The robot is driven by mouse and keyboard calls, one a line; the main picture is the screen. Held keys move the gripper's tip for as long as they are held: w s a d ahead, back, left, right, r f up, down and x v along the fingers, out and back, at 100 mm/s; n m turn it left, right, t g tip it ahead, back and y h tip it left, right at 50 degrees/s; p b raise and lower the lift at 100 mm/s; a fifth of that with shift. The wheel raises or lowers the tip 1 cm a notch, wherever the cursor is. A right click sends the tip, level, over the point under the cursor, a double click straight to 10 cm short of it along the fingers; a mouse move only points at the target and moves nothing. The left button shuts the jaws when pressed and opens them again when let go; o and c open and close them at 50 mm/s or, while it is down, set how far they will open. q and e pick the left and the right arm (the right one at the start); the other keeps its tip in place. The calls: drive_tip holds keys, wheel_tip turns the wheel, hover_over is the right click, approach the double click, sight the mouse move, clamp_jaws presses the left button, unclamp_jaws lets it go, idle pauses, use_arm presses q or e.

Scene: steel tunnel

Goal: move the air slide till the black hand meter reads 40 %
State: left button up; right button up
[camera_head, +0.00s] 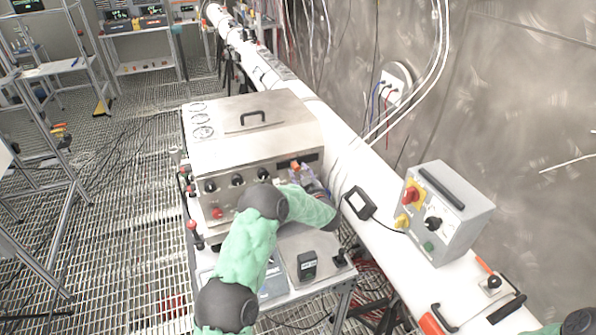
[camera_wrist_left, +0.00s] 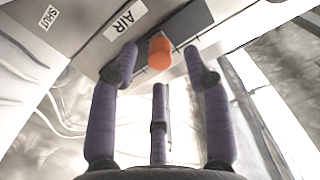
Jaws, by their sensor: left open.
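The air slide's orange knob (camera_head: 296,165) is on the front panel of the steel-cased unit (camera_head: 262,150). In the left wrist view the orange knob (camera_wrist_left: 159,52) sits at a dark slot beside the AIR label (camera_wrist_left: 125,18). My left gripper (camera_head: 302,176) is at the panel, partly hidden by its own arm. In the wrist view its purple fingers (camera_wrist_left: 158,75) are spread, with the knob between and beyond their tips; contact cannot be told. A black hand-held device (camera_head: 307,265), likely the meter, stands on the bench; its reading is too small to read. My right gripper is out of view.
Black knobs line the unit's front (camera_head: 237,180). Grated floor (camera_head: 110,200) is open at left.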

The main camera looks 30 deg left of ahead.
use_arm(q)
drive_tip(key=v, duration=0.9)
drive_tip(key=shift+s+d, duration=0.15)
